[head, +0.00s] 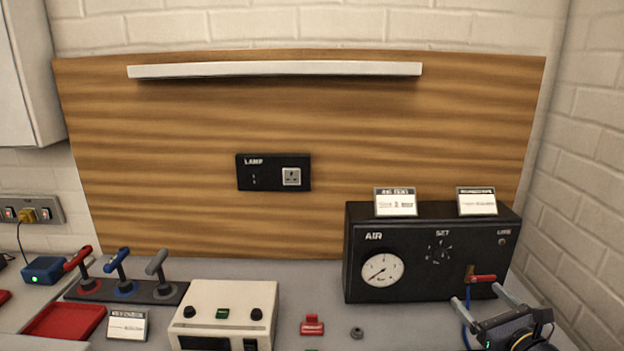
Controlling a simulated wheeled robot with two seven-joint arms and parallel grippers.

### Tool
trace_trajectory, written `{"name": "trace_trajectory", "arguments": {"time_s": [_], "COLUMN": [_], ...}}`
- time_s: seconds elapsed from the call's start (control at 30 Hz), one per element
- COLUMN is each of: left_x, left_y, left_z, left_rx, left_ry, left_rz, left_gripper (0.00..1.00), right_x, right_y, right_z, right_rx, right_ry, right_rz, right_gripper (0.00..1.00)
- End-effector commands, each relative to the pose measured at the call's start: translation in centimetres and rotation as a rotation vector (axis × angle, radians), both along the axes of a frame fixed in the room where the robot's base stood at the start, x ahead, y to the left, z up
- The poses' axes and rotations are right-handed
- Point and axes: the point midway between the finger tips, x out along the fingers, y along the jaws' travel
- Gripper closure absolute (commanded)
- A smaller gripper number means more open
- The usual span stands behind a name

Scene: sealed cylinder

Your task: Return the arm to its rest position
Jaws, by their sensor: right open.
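My right gripper (477,296) is at the lower right corner, in front of the black AIR box. Its two grey fingers are spread apart and nothing shows between them. The body of the gripper is cut by the bottom edge of the picture. The black AIR box (410,277) has a round dial (382,270) and a small valve with a red lever (482,278), just behind and above the fingers. A blue hose (465,318) runs down beside the left finger. My left gripper is out of view. No sealed cylinder can be made out.
A cream box (224,310) stands at the front middle. Red, blue and grey levers (122,289) stand on a dark base at left, near a red tray (65,321). A small red piece (312,325) and a dark knob-like piece (356,332) lie on the grey bench.

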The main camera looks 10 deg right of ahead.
Motion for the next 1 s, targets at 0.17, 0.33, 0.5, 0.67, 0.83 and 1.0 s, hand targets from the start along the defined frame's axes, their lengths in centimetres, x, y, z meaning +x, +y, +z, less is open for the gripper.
{"name": "trace_trajectory", "arguments": {"time_s": [0.17,0.33,0.5,0.67,0.83,1.0], "left_x": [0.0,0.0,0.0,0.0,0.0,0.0], "left_y": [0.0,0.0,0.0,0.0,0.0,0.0], "left_z": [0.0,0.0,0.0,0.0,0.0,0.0], "left_rx": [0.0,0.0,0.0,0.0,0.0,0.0], "left_ry": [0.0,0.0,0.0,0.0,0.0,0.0], "left_rz": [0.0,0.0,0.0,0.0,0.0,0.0], "left_gripper": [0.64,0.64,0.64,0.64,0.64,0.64], "right_x": [-2.7,-8.7,-15.6,-21.0,-24.1,-25.1], "right_y": [10.7,19.2,23.6,24.0,22.1,20.6], "right_z": [3.6,4.1,2.3,-0.3,-2.4,-3.2], "right_rx": [-0.324,-0.714,-1.143,-1.573,-1.964,-2.175], "right_ry": [-0.029,-0.072,-0.129,-0.184,-0.222,-0.23], "right_rz": [0.358,0.7,0.986,1.187,1.303,1.342], "right_gripper": [0.15,0.15,0.15,0.15,0.15,0.15]}}
